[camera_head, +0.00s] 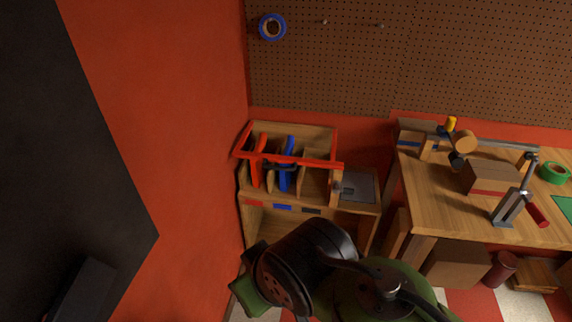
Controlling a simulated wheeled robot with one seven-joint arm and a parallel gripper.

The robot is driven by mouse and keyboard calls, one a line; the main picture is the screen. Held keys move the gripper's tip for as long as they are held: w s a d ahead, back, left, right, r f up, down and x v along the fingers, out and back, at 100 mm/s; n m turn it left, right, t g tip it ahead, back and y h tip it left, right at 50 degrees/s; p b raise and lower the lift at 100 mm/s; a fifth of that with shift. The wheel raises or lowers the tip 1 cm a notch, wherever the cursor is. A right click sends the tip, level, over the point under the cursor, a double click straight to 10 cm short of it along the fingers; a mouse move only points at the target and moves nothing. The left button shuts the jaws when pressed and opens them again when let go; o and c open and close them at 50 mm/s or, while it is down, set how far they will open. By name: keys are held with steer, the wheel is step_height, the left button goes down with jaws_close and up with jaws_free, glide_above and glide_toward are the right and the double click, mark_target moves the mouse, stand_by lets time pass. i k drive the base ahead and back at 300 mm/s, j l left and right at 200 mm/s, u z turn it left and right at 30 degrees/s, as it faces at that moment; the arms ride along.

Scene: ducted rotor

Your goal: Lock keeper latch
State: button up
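A wooden rack (318,186) stands against the pegboard wall, left of the workbench. A red bar frame, which looks like the keeper (310,162), lies across the rack's top, its front bar over the slots. Red (255,172) and blue (287,179) upright parts stand in the slots beneath it. A small dark fitting, possibly the latch (337,186), is on the rack's right post near the bar's right end. I cannot tell whether it is locked. My black and green arm links show in front of and below the rack; my gripper's fingers are not visible.
A grey plate (358,187) lies on the ledge right of the slots. A red wall (165,120) closes off the left side.

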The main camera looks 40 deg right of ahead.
mark_target(346, 191)
steer(key=z, duration=1.8)
